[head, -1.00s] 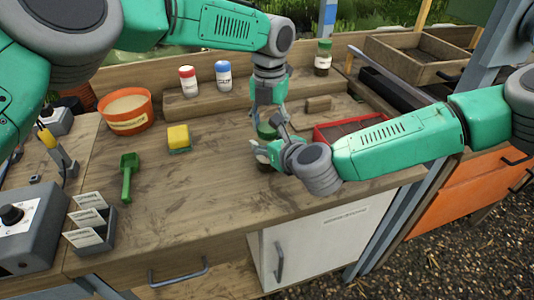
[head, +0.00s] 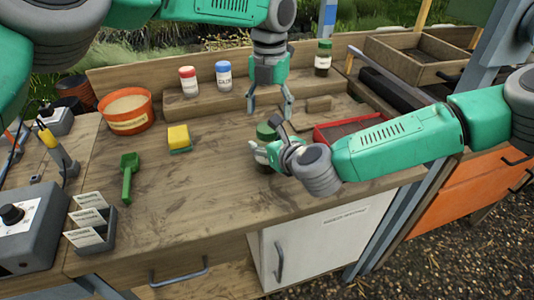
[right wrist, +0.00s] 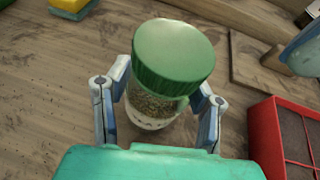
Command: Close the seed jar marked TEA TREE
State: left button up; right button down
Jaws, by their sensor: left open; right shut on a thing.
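A glass jar of seed with a green lid (head: 266,132) stands on the bench. In the right wrist view, its lid (right wrist: 174,52) sits on top and the clear body (right wrist: 152,106) shows brown seed and part of a pale label; I cannot read the label or tell how tight the lid is. My right gripper (head: 262,154) is shut around the jar body, a finger on each side; its fingers also show in the right wrist view (right wrist: 157,115). My left gripper (head: 270,112) is open and empty above and just behind the lid, apart from it.
On the back ledge stand a red-lidded jar (head: 188,81), a blue-lidded jar (head: 223,75) and another green-lidded jar (head: 323,58). A red tray (head: 345,128) lies close to the right. A sponge (head: 179,138) and green scoop (head: 128,178) lie left. The bench front middle is clear.

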pick_arm(q)
jog(key=shift+c, duration=0.3)
pick_arm(e)
jog(key=shift+f, duration=0.1)
pick_arm(q)
jog(key=n, duration=0.3)
jog(key=shift+r+n, duration=0.15)
jog(key=shift+n, duration=0.15)
jog(key=n, duration=0.4)
jog(key=shift+r, duration=0.2)
jog(key=n, duration=0.4)
jog(key=shift+s+a+r, duration=0.1)
jog(key=shift+r, duration=0.15)
jog(key=n, duration=0.4)
jog(key=shift+r+n, duration=0.2)
jog(key=shift+n, duration=0.2)
jog(key=n, duration=0.4)
jog(key=shift+s+r, duration=0.1)
jog(key=shift+r, duration=0.1)
jog(key=n, duration=0.4)
jog(key=shift+r+n, duration=0.25)
jog(key=shift+n, duration=0.05)
jog(key=n, duration=0.4)
jog(key=shift+s+r, duration=0.1)
jog(key=shift+r, duration=0.1)
jog(key=n, duration=0.5)
jog(key=shift+s+a+r, duration=0.1)
jog(key=shift+r, duration=0.15)
